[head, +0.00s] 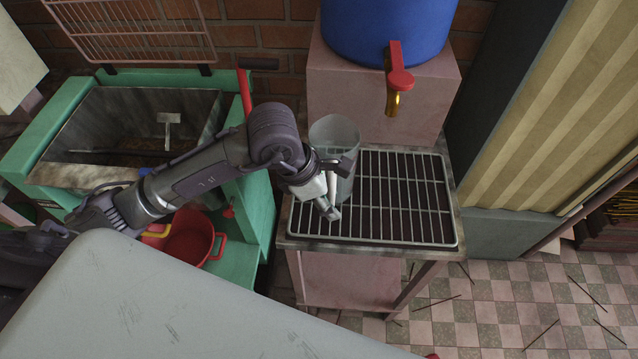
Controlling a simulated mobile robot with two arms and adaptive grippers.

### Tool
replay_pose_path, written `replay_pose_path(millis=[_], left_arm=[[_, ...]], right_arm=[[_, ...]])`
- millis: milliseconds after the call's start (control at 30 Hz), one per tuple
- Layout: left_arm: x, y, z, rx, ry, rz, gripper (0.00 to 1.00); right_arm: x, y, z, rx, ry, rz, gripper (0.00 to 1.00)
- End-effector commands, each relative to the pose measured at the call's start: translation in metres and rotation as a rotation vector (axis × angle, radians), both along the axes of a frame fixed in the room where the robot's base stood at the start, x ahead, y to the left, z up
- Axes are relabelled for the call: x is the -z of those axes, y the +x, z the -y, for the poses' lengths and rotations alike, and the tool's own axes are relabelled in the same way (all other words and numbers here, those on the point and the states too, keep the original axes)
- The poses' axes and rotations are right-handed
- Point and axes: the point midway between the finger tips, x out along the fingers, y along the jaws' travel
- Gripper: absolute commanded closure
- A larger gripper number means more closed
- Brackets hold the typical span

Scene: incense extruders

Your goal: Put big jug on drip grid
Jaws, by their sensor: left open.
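The big jug (333,135) is a clear, greyish cylinder. It stands upright at the left back part of the drip grid (405,200), a wire rack on a small stand. My left gripper (340,190) is open at the jug's front, with its fingers close to the jug's side. Part of the jug's lower body is hidden behind the gripper, so I cannot tell whether they touch. My right gripper is not in view.
A blue barrel (385,30) with a red tap (399,80) stands on a pink block behind the grid. A green-framed basin (70,105) and a red pot (187,238) are at left. The grid's middle and right are clear. Thin sticks lie on the tiled floor (500,310).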

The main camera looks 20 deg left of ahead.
Motion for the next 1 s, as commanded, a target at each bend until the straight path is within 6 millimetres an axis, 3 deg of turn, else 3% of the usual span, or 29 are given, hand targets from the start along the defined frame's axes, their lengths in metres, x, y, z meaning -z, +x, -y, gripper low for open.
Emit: replay_pose_path(millis=[500, 700, 1000], left_arm=[[-0.093, -0.018, -0.035, -0.001, 0.000, 0.007, 0.57], [-0.107, -0.022, -0.040, 0.000, 0.001, 0.003, 0.57], [-0.108, -0.023, -0.041, 0.000, 0.001, 0.003, 0.57]], right_arm=[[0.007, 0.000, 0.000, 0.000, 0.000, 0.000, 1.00], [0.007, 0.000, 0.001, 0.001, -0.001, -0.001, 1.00], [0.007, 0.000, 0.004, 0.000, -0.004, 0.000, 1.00]])
